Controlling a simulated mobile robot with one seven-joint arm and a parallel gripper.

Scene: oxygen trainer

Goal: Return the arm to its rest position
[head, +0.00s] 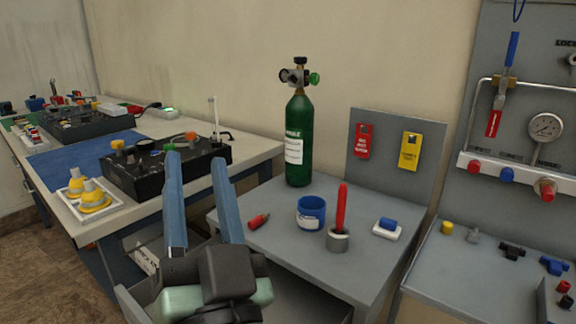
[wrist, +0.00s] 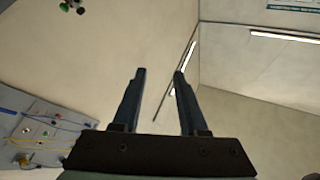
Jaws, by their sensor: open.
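My gripper (head: 196,158) is in the lower middle of the head view, in front of the gap between the two tables. Its two blue fingers point up and stand apart with nothing between them. In the wrist view my gripper (wrist: 160,72) also shows open and empty, against bare wall and ceiling. It touches nothing that I can see.
A green oxygen cylinder (head: 300,140) stands on the grey table (head: 270,250), with a blue cup (head: 311,212) and a red-handled tool in a grey holder (head: 338,239). A bench with a black box (head: 165,170) is on the left. A grey gauge panel (head: 545,80) is on the right.

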